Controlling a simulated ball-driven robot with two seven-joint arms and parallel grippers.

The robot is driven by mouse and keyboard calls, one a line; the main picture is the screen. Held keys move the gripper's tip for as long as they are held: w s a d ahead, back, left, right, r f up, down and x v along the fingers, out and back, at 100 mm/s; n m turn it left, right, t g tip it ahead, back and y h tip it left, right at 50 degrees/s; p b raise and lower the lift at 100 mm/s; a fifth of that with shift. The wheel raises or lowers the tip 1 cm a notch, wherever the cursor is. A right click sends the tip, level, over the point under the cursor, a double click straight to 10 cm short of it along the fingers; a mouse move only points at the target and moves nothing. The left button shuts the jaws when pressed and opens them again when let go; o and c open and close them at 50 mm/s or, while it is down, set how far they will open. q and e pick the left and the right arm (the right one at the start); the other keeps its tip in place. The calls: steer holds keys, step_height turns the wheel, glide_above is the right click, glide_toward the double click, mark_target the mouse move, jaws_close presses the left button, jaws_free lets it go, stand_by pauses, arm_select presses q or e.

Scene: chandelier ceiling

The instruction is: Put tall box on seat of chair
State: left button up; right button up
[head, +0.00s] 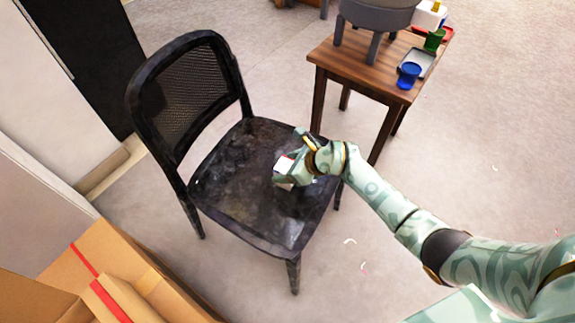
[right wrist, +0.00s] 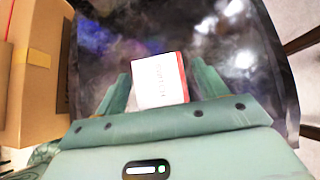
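The tall box (head: 284,169) is small and white with a red side. In the head view it is over the seat of the black chair (head: 232,205). My right gripper (head: 292,167) is at the box, above the seat's right half. I cannot tell whether the box's underside touches the seat. My left gripper is not in view.
A wooden table (head: 352,65) stands behind the chair, with a grey round object (head: 378,14), a blue cup (head: 408,75) and a green cup (head: 433,40) on it. Cardboard boxes (head: 125,275) stand at the lower left. The floor right of the chair is mostly clear.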

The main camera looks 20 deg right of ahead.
steer(key=shift+r, duration=0.1)
